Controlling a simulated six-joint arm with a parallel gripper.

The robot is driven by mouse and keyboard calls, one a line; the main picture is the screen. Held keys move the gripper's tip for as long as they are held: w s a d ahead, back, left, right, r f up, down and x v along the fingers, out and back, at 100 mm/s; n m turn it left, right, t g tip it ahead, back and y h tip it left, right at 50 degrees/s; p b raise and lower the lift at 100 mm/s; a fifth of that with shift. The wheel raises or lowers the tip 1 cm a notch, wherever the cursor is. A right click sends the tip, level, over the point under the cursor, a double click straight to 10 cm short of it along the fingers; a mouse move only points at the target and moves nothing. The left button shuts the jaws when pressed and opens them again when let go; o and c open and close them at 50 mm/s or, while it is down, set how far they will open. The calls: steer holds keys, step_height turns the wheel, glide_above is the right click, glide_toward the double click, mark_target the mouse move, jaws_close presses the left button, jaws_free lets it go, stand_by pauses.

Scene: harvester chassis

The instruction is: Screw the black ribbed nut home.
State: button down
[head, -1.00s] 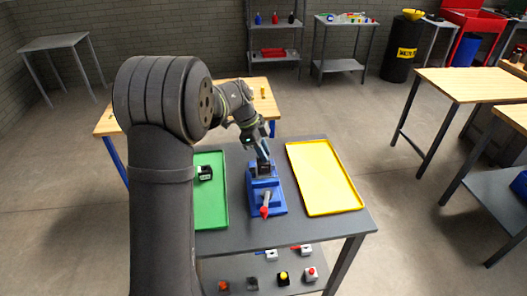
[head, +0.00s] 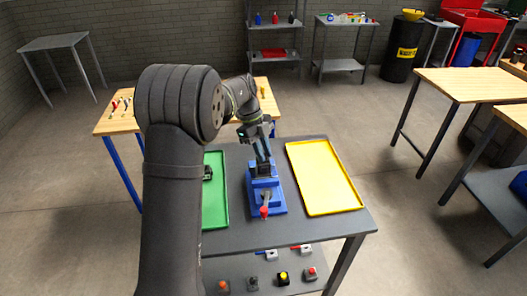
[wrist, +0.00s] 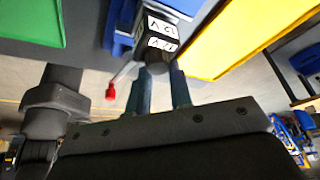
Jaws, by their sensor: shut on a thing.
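A black block with white 12 V labels (wrist: 160,35) stands in the blue vise (head: 266,200) on the grey table; it also shows in the head view (head: 263,169). My gripper (wrist: 160,75) is at the block, its two blue-grey fingers closed around a small dark round piece (wrist: 157,68), which seems to be the black ribbed nut, at the block's end. Its ribs and thread are too small to make out, so I cannot tell how far on it sits. In the head view my gripper (head: 263,155) reaches down onto the block from above.
A green tray (head: 215,212) with another black part (head: 207,173) lies left of the vise, a yellow tray (head: 325,180) right. The vise's red-tipped handle (head: 264,212) points to the front. A wooden table (head: 115,122) stands behind.

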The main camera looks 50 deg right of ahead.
steer(key=m, duration=0.2)
steer(key=m+y, duration=0.1)
steer(key=m, duration=0.1)
steer(key=shift+m+y, duration=0.3)
steer(key=c, duration=1.5)
jaws_free()
steer(key=n, duration=0.2)
steer(key=shift+n+h, duration=0.3)
steer(key=shift+h, duration=0.1)
steer(key=shift+n+h, duration=0.6)
steer(key=shift+n, duration=0.7)
